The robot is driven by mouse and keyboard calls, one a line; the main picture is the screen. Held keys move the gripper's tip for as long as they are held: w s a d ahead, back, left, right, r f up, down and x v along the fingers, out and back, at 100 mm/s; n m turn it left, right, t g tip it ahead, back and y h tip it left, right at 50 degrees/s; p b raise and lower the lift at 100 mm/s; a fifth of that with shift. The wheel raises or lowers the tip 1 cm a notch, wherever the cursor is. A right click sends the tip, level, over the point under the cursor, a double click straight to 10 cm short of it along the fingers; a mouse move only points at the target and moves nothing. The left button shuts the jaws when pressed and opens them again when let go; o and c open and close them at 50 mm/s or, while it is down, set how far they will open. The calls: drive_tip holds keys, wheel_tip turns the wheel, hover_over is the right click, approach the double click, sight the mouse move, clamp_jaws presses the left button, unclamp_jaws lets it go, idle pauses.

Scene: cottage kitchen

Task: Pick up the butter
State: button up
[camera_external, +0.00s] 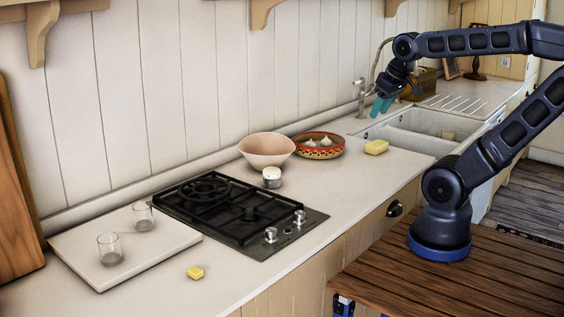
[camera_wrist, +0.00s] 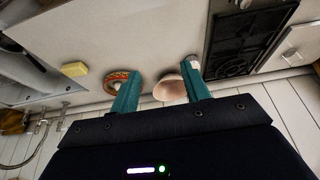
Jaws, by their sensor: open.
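Two yellow blocks lie on the counter, and I cannot tell for sure which is the butter. The larger pale yellow block (camera_external: 377,147) lies beside the sink, right of the patterned bowl; it also shows in the wrist view (camera_wrist: 75,69), left of my fingers. The smaller yellow block (camera_external: 195,273) lies near the counter's front edge, in front of the white board; I do not make it out in the wrist view. My gripper (camera_external: 380,106), with teal fingers, is raised by the tap, apart from both blocks. Its fingers (camera_wrist: 161,78) are open and empty in the wrist view.
A pink bowl (camera_external: 266,149), a patterned bowl with garlic (camera_external: 319,146) and a small white-topped jar (camera_external: 271,177) stand behind the hob (camera_external: 239,213). Two glasses stand on the white board (camera_external: 85,252). The tap (camera_external: 361,96) and sink (camera_external: 399,136) are near my gripper.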

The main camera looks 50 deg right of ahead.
drive_tip(key=shift+o, duration=0.4)
drive_tip(key=o, duration=0.6)
